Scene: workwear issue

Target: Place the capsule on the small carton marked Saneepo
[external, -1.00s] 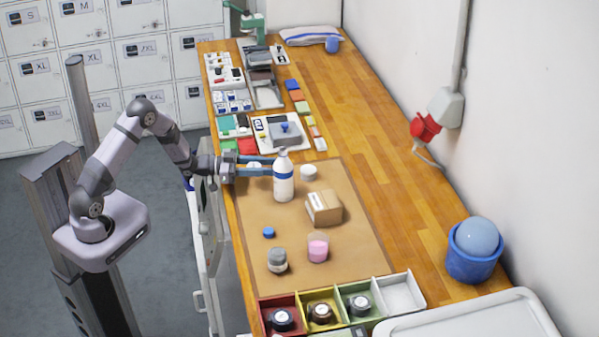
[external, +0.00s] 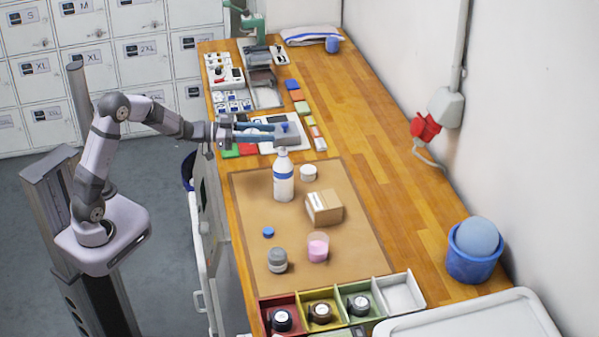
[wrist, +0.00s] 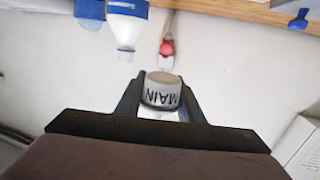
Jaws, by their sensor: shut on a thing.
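My gripper (external: 264,132) is shut on a small pale grey, rounded piece lettered MAIN, which I take to be the capsule (wrist: 160,92). In the wrist view it sits between the two dark fingers; in the external view the fingers mostly hide it. The gripper is level above the far part of the bench, beyond the bottle. The small brown carton (external: 324,208) stands on the tan mat (external: 350,245), to the right of and nearer than the gripper. It has a pale label, too small to read. Its top looks clear.
A white bottle with a blue band (external: 283,178) stands between gripper and carton, also in the wrist view (wrist: 126,28). A white puck (external: 308,172), pink cup (external: 318,248), grey jar (external: 277,261) and blue cap (external: 268,232) stand on the mat. The bench's right side is largely clear.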

